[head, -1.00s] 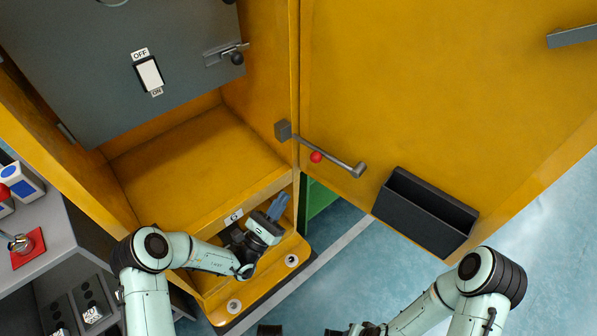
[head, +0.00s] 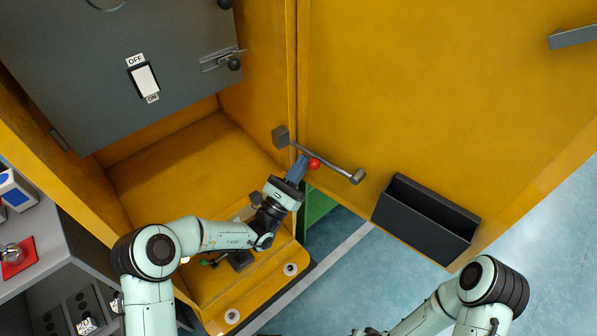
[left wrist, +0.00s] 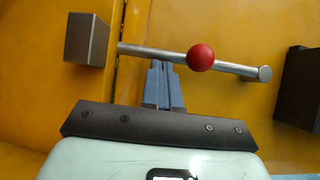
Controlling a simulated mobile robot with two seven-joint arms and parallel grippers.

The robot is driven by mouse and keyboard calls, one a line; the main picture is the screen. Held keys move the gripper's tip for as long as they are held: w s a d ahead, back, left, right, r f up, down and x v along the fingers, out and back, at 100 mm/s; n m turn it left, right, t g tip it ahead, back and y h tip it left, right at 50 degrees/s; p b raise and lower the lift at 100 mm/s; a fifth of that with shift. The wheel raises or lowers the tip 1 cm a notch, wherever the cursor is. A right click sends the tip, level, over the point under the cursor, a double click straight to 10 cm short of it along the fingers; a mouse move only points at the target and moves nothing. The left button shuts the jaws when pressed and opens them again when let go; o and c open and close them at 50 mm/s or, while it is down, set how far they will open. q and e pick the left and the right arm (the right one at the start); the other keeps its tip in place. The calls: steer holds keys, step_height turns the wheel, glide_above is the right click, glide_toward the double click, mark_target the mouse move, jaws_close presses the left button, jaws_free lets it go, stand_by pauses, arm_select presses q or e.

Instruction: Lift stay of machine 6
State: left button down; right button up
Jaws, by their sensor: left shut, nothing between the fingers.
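The stay (head: 326,161) is a grey metal rod with a red ball knob (head: 314,164). It runs from a grey block on the cabinet's door edge to a round end piece on the open yellow door. In the left wrist view the stay (left wrist: 232,68) crosses above the fingers, with the red knob (left wrist: 200,57) just right of them. My left gripper (head: 299,166) is shut and empty, its blue fingertips right at the rod beside the knob. Whether they touch or pass under the rod I cannot tell. My right gripper's fingers are outside the head view.
The yellow door (head: 430,90) stands open on the right, with a black bin (head: 425,220) on it. A grey panel with an OFF/ON switch (head: 145,80) and a latch (head: 222,60) is at the upper left. A grey console (head: 60,240) stands at the left.

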mark_target(300, 147)
arm_select(q)
steer(key=shift+r, duration=0.1)
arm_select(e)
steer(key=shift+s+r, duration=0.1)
